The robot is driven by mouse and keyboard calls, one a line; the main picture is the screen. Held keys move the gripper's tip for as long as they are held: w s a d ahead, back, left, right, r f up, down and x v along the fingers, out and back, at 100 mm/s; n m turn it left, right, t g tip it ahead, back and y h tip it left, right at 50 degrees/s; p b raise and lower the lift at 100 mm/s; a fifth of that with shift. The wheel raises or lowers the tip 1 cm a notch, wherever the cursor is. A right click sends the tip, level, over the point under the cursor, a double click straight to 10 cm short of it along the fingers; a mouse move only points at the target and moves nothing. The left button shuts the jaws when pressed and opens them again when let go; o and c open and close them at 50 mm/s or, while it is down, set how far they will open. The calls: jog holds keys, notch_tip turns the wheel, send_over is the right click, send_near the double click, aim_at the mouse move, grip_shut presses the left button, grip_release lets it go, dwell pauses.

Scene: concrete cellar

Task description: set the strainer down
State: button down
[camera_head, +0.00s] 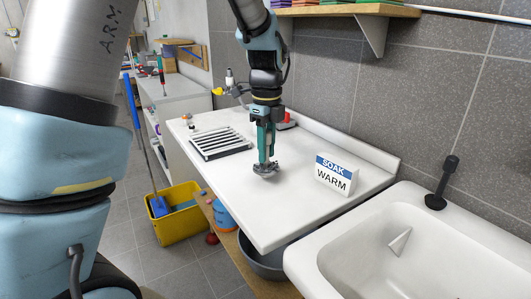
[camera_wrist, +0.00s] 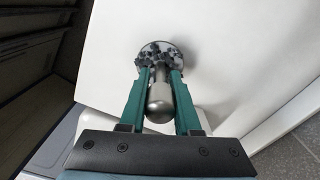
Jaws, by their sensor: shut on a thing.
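The strainer (camera_head: 266,170) is a small grey metal piece with a round, notched disc, low over the white worktop. In the wrist view its disc (camera_wrist: 161,58) lies beyond my fingertips and a rounded metal stem (camera_wrist: 159,103) stands between the fingers. My gripper (camera_head: 266,158) points down with its teal fingers shut on the strainer; it also shows in the wrist view (camera_wrist: 159,82). The disc looks at or very near the worktop surface (camera_head: 290,205); I cannot tell whether it touches.
A slatted rack (camera_head: 219,142) lies left of my gripper. A "SOAK WARM" sign (camera_head: 336,175) stands to the right, before the sink (camera_head: 400,250) with a black-handled plunger-like thing (camera_head: 441,183). A yellow bucket (camera_head: 178,222) is on the floor. The worktop's front is clear.

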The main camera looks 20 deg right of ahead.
jog(key=shift+f, duration=0.95)
jog(key=shift+f, duration=0.15)
jog(key=c, duration=0.6)
grip_release()
